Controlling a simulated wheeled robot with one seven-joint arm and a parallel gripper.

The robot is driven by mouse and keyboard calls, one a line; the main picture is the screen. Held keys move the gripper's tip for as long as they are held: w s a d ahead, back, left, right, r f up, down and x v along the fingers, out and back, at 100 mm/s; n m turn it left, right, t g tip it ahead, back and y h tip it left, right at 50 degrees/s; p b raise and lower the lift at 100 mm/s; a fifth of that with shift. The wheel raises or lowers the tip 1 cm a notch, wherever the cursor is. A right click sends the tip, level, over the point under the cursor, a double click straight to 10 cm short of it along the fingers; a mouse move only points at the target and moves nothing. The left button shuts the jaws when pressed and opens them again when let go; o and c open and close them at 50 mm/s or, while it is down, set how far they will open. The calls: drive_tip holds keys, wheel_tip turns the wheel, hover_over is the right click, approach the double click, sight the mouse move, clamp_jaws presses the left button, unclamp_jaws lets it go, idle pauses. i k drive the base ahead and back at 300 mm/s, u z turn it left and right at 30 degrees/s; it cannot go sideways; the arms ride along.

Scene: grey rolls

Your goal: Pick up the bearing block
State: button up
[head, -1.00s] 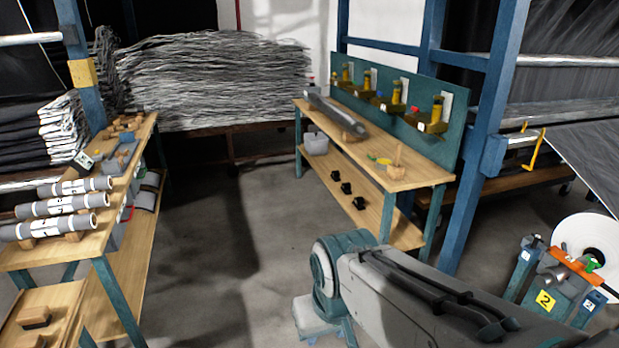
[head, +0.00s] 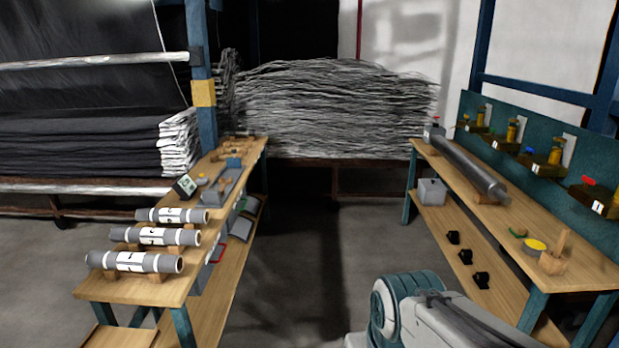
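Three small black blocks, one of them here (head: 466,257), sit in a row on the lower shelf of the right bench. They look like bearing blocks, but they are too small to be sure, and I cannot tell which one the task means. My arm shows at the bottom right, in front of the right bench, with a teal rounded joint and a grey link. My gripper is not in view, so its opening and anything in it are hidden.
The right bench (head: 515,250) holds a long grey roll (head: 468,167) and a wooden piece (head: 553,258). The left bench (head: 110,288) carries three labelled grey rolls (head: 135,261). Concrete floor (head: 300,270) between them is clear. Stacked grey sheets (head: 335,105) close the far end.

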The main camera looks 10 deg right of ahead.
sight(466, 255)
drive_tip(key=i, duration=1.55)
drive_tip(key=z, duration=0.55)
drive_tip(key=i, duration=1.4)
drive_tip(key=z, duration=0.9)
